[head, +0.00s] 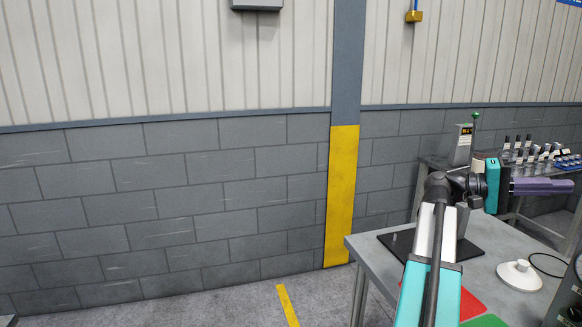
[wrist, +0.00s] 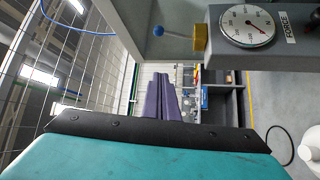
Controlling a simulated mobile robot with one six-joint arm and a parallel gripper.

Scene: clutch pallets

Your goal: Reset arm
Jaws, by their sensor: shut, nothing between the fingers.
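My arm rises from the bottom of the head view and bends to the right. My gripper (head: 570,186) points right, level, above the grey table, with its purple fingers together and nothing held. In the wrist view my gripper (wrist: 163,78) shows its two purple fingers side by side, closed and empty. The fingers appear clear of everything around them.
The grey table (head: 372,262) carries a black plate (head: 400,240), a red patch (head: 473,304), a green patch (head: 484,321) and a white round device (head: 519,275). A bench with several small parts (head: 540,152) stands behind. A dial gauge (wrist: 247,25) is close above right.

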